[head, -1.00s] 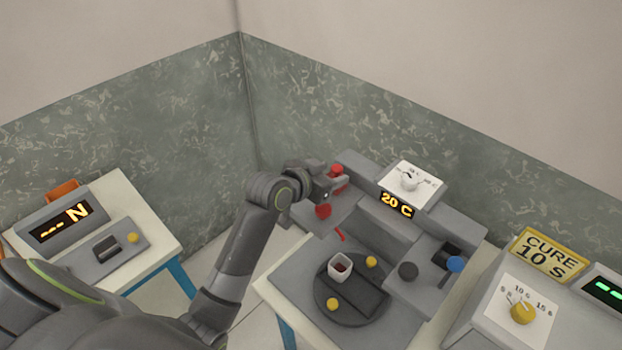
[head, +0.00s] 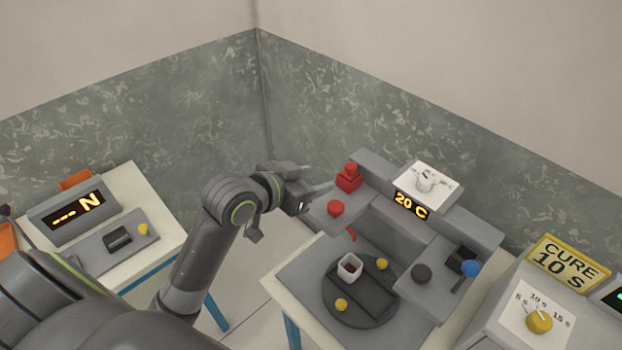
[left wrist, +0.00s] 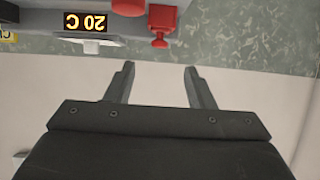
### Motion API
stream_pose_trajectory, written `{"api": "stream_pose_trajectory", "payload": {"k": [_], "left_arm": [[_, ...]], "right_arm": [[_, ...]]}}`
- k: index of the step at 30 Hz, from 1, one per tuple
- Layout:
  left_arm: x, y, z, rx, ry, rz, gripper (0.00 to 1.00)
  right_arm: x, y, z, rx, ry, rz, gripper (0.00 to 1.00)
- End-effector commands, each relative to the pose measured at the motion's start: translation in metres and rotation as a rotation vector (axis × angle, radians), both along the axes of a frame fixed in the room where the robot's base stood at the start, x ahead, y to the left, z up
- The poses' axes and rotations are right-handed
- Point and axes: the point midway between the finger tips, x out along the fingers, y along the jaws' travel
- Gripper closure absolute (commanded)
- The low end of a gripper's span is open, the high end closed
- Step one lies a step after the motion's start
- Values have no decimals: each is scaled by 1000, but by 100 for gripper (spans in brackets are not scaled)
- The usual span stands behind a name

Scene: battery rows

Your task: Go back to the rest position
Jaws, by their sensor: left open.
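My left gripper (head: 318,188) is open and empty in the head view. It is in the air at the left edge of the middle machine, left of its red knob (head: 336,208) and red block (head: 349,178). In the left wrist view its two fingers (left wrist: 160,85) stand apart with nothing between them. The red block (left wrist: 160,22) shows beyond the fingertips there, apart from them. My right gripper is not in view.
The middle machine has a "20 C" display (head: 411,205) and a dark round plate (head: 335,308) bearing a small white cup (head: 349,267). A table with an "N" display (head: 77,209) stands left. A "CURE 10 S" sign (head: 562,262) is at right.

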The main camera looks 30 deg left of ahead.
Motion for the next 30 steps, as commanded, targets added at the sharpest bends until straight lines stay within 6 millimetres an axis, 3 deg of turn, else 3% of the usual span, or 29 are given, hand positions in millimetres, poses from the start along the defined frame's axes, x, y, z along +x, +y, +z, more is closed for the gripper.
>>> {"api": "stream_pose_trajectory", "payload": {"k": [10,14,17,21,24,30], "left_arm": [[0,0,-1,0,1,0,51],[-11,5,-17,10,45,24,51],[-36,16,-49,37,139,76,51],[-95,39,-104,93,331,183,51],[-139,53,-133,134,458,256,51],[-216,72,-168,198,664,372,51]], "right_arm": [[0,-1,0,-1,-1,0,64],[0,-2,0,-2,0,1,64],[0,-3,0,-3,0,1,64],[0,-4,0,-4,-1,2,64],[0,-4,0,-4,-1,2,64],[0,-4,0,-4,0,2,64]]}}
